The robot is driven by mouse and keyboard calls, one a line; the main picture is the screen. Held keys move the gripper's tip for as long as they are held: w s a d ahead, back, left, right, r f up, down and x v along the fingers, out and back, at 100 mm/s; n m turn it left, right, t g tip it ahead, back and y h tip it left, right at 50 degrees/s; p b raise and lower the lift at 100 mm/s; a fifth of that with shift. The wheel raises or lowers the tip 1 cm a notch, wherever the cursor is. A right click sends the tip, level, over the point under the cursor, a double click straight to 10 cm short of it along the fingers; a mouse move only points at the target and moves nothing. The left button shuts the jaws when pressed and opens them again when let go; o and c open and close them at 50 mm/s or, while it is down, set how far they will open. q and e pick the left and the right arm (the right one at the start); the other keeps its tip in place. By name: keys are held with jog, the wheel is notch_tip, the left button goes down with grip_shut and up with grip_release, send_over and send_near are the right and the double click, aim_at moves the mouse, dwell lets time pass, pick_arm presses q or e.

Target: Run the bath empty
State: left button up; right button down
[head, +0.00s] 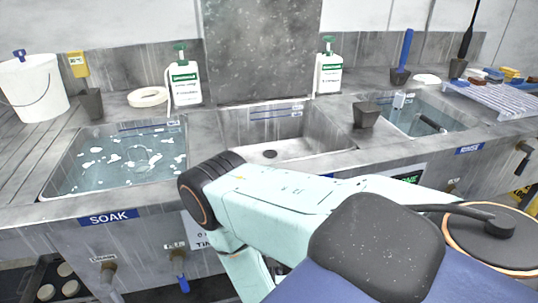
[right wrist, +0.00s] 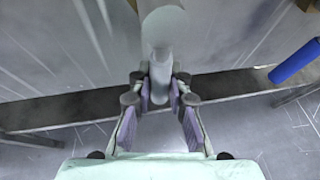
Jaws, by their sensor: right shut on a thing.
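The left basin (head: 62,172), marked SOAK, holds water with white foam. The middle basin (head: 312,143) looks empty, with a dark drain hole. The right basin (head: 455,112), marked RINSE, holds water. On the front below SOAK are a brownish valve (head: 108,268) and a blue-handled valve (head: 182,282). My right gripper (right wrist: 160,92) is shut on a grey rounded valve-like part (right wrist: 163,35) in the right wrist view. I cannot tell which basin it belongs to. My right gripper is hidden in the head view, and my left gripper is in neither view.
A blue handle (right wrist: 295,61) is close by on the right in the right wrist view. A rack (head: 497,97) is at the right.

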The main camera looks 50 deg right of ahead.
jog(key=shift+d, duration=0.1)
jog(key=c, duration=1.3)
grip_release()
jog(key=shift+o, duration=0.2)
notch_tip(320, 180, up, 10)
